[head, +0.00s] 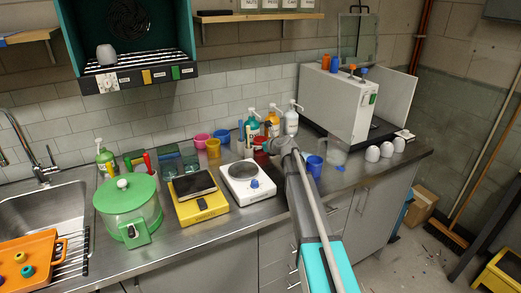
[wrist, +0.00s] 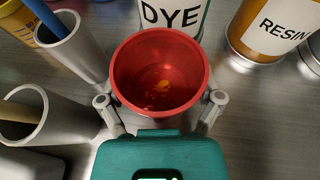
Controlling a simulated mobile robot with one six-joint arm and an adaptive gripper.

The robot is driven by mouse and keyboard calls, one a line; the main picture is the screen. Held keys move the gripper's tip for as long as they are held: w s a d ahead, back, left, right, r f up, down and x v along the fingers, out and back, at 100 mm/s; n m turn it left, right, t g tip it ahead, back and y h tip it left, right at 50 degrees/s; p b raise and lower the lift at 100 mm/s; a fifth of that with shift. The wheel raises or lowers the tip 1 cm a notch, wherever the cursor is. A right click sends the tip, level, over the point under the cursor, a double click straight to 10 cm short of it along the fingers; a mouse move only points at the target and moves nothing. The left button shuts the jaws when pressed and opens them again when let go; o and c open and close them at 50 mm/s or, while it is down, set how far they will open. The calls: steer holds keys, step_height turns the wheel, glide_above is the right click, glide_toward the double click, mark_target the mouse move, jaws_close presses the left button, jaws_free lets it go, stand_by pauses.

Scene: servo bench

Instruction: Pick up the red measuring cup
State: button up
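The red measuring cup (wrist: 160,72) stands upright on the metal bench, seen from above in the wrist view, with small orange-yellow spots inside that look like reflections. In the head view the cup (head: 261,158) shows as a dark red shape partly hidden by my arm. My gripper (wrist: 160,99) has one finger on each side of the cup's near part. The fingers look spread, with small gaps to the rim; contact lower down cannot be seen.
A DYE bottle (wrist: 172,14) stands right behind the cup. Grey tubes (wrist: 72,48) holding rods are close on the left, and a RESIN can (wrist: 262,32) is at the back right. A blue cup (head: 314,166) stands right of my arm.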

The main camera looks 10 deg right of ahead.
mark_target(257, 138)
steer(key=shift+c, duration=1.3)
steer(key=shift+a+r+p, duration=0.1)
steer(key=shift+r+p, duration=0.3)
steer(key=shift+p, duration=0.05)
steer(key=shift+r+p, duration=1.15)
steer(key=shift+r, duration=0.05)
steer(key=s+d+r+p, duration=0.2)
steer(key=s+r+p, duration=0.2)
steer(key=r+p, duration=0.2)
steer(key=shift+d, duration=0.35)
steer(key=shift+d+p+v, duration=0.2)
steer(key=shift+p+v, duration=0.75)
steer(key=shift+v, duration=1.45)
steer(key=shift+d+p+v, duration=0.2)
steer(key=shift+p+v, duration=0.75)
steer(key=shift+v, duration=1.5)
steer(key=shift+w+d, duration=0.1)
